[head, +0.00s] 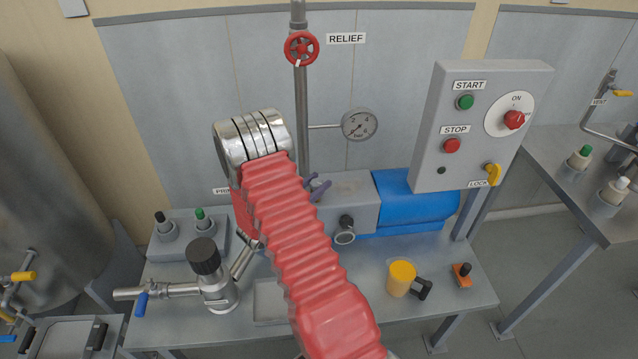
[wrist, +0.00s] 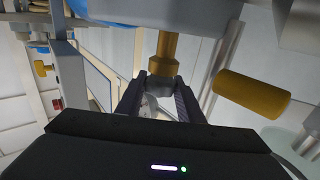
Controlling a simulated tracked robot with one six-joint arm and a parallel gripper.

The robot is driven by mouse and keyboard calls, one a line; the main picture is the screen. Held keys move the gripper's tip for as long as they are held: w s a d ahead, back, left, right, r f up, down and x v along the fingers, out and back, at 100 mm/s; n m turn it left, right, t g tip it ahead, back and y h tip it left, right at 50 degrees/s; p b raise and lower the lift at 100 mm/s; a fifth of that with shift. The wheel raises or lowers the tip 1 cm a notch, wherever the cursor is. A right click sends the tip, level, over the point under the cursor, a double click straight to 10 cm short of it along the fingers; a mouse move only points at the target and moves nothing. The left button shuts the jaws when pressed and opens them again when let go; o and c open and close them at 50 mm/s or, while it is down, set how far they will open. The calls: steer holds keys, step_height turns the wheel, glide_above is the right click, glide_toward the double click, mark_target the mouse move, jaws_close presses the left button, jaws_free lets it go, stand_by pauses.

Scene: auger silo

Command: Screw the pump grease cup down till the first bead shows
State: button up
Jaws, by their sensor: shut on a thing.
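In the wrist view my gripper (wrist: 162,86) has its two dark fingers shut on a small grey piece, which I take to be the cap of the pump grease cup (wrist: 159,88). A brass-coloured stem (wrist: 166,52) adjoins it and runs up to a grey body. I see no bead of grease; the fingers cover part of the cup. In the head view the pump's grey body (head: 350,212) sits beside a blue motor (head: 412,197). My red-sleeved arm crosses in front of the pump and hides the cup and most of my gripper there.
A brass-coloured cylinder (wrist: 252,94) lies close right of my fingers. On the bench stand a yellow cup (head: 401,278), a black-capped valve (head: 205,257) and an orange block (head: 462,275). The control box (head: 477,125) and gauge (head: 359,124) stand behind.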

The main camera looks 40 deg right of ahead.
mark_target(318, 182)
steer(key=shift+s+d+r+m+g, duration=0.1)
steer(key=shift+m+g, duration=0.25)
steer(key=shift+g, duration=0.2)
steer(key=shift+d+m+g, duration=0.1)
steer(key=shift+m+g, duration=0.25)
steer(key=shift+g, duration=0.2)
steer(key=shift+g, duration=0.4)
steer(key=o, duration=1)
steer(key=shift+a, duration=0.1)
steer(key=shift+o, duration=0.3)
steer(key=shift+r, duration=4.9)
